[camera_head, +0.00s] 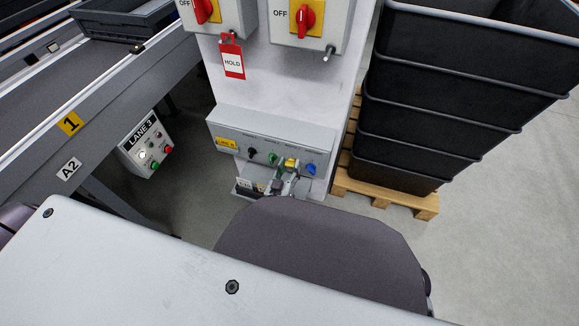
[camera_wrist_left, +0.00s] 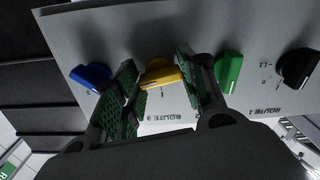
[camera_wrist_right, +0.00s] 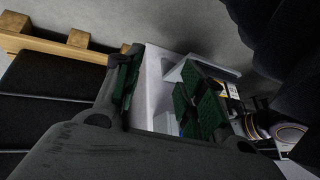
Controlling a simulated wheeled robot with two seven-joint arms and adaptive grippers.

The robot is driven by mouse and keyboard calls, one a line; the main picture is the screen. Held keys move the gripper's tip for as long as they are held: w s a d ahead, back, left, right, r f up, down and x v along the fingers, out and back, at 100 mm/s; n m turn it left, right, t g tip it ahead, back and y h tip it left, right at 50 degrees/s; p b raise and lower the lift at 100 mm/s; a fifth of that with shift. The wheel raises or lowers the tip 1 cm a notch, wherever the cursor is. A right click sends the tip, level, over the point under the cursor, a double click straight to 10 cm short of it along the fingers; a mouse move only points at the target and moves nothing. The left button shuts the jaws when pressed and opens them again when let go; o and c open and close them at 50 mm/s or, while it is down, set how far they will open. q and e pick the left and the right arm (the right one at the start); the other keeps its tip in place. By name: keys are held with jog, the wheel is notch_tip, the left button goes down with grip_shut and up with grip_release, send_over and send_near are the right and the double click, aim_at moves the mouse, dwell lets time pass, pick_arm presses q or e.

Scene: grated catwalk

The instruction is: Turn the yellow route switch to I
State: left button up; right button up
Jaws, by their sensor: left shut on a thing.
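The yellow route switch (camera_head: 291,162) is on the sloped grey control panel (camera_head: 228,133), between a green switch (camera_head: 273,157) and a blue switch (camera_head: 310,169). My left gripper (camera_head: 286,180) is at the panel. In the left wrist view, its green-padded fingers stand on either side of the yellow switch (camera_wrist_left: 161,76) and are shut on it. The fingers hide part of the switch's surroundings, and I cannot read which mark it points to. My right gripper (camera_wrist_right: 162,95) is open, with nothing between its fingers.
A black switch (camera_head: 251,152) is at the panel's left. Red OFF switches (camera_head: 305,18) and a HOLD tag (camera_head: 232,60) are above. Stacked black crates (camera_head: 410,130) on a pallet (camera_head: 385,196) stand at right. A conveyor (camera_head: 95,75) and LANE 3 box (camera_head: 146,144) are at left.

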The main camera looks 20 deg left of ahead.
pick_arm(q)
jog(key=n+p, duration=0.1)
jog(key=n, duration=0.2)
jog(key=shift+n, duration=0.3)
jog(key=shift+n+p, duration=0.35)
jog(key=shift+n, duration=5.65)
pick_arm(e)
jog(key=shift+d+r+g, duration=0.15)
jog(key=shift+d+r, duration=0.05)
jog(key=shift+r, duration=0.7)
jog(key=shift+d+r+g, duration=0.15)
jog(key=shift+d+r, duration=0.05)
jog(key=shift+r, duration=0.8)
pick_arm(q)
jog(key=o, duration=1)
